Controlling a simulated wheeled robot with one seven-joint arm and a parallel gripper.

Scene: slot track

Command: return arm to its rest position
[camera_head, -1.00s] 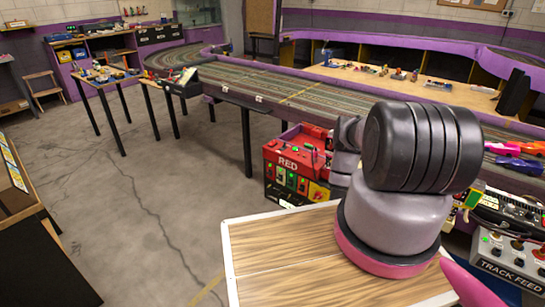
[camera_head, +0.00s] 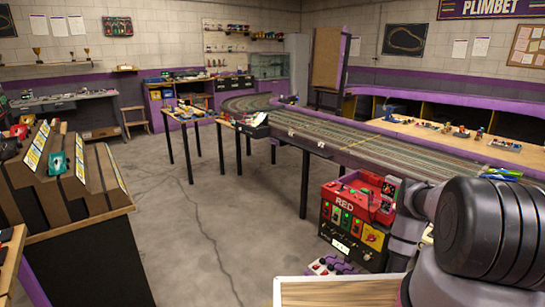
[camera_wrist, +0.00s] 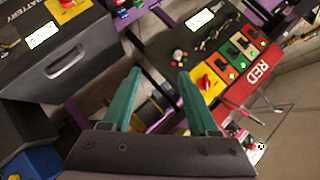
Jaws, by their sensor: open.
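My gripper (camera_wrist: 158,85) shows in the wrist view with two green fingers held apart and nothing between them. Below and beyond the fingers are the red box marked RED (camera_wrist: 240,92) on the right and a black case with a handle (camera_wrist: 70,65) on the left. In the head view my arm stands at the right edge, in front of the track; my gripper is out of sight there.
The red RED console (camera_head: 357,215) stands on the floor beside my arm. A long slot track (camera_head: 370,150) runs behind it. A stepped display stand (camera_head: 75,175) is at the left. The grey floor (camera_head: 210,225) between is clear.

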